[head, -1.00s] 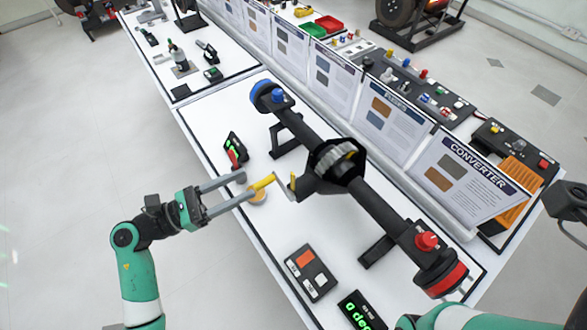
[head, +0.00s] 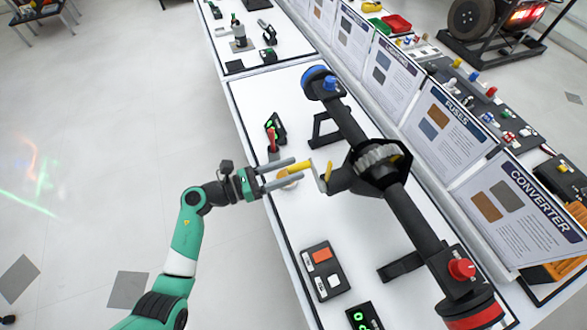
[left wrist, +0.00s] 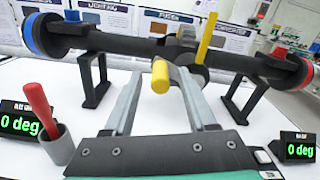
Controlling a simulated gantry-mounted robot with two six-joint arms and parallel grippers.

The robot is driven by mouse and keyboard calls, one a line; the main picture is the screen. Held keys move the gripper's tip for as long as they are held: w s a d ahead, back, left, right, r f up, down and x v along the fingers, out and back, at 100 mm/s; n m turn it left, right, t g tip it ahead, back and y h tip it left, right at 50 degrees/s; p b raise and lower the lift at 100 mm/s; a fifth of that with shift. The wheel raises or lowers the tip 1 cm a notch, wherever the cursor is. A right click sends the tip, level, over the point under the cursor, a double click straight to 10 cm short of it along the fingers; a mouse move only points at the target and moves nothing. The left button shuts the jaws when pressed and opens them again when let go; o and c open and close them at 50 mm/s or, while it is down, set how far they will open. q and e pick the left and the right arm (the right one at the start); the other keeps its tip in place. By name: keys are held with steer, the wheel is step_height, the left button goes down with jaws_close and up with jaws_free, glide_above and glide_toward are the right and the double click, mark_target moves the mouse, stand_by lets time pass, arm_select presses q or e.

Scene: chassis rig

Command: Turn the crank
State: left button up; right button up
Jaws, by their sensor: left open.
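The crank has a yellow handle (head: 296,168) and a grey arm; a second yellow piece (head: 328,171) stands by the axle. It joins the dark axle rig (head: 352,128) at its middle housing. My left gripper (head: 300,169) is open, its two grey fingers on either side of the yellow handle's end. In the left wrist view the handle (left wrist: 160,77) shows between the spread fingers (left wrist: 158,88); I cannot tell whether either finger touches it. My right gripper is not in view.
A red-handled tool stands in a grey cup (left wrist: 58,143) beside a display (left wrist: 22,122) reading 0 deg. Another display (left wrist: 296,147) also reads 0 deg. A button box (head: 325,270) lies near the table's front edge. Information panels (head: 445,125) line the back.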

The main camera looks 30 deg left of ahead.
arm_select(q)
steer(key=shift+w+d, duration=0.45)
steer(key=shift+w, duration=0.1)
jaws_close()
stand_by(1.0)
